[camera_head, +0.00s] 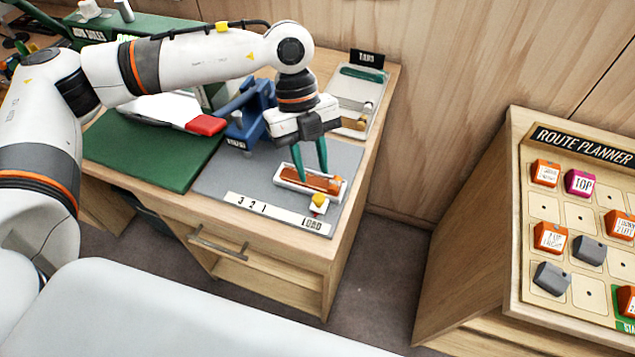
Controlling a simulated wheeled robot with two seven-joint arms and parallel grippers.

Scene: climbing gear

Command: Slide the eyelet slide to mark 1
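The eyelet slide (279,185) is a pale tray holding an orange strip (317,183), on a grey mat. Its yellow and red pointer (319,201) stands at its front, by the LOAD end of a white scale (262,209) marked 3, 2, 1 and LOAD from left to right. A blue press (247,114) stands behind and to the left. My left gripper (313,175) points down over the strip, its green fingers apart with nothing visibly clamped between them. I cannot tell whether the tips touch the strip. My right gripper is out of view.
A green mat (150,152) with a red-ended white item lies left. A tray labelled TARP or similar (357,97) sits at the back right. A route planner board (575,222) stands right, across a floor gap. The grey mat left of the slide is clear.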

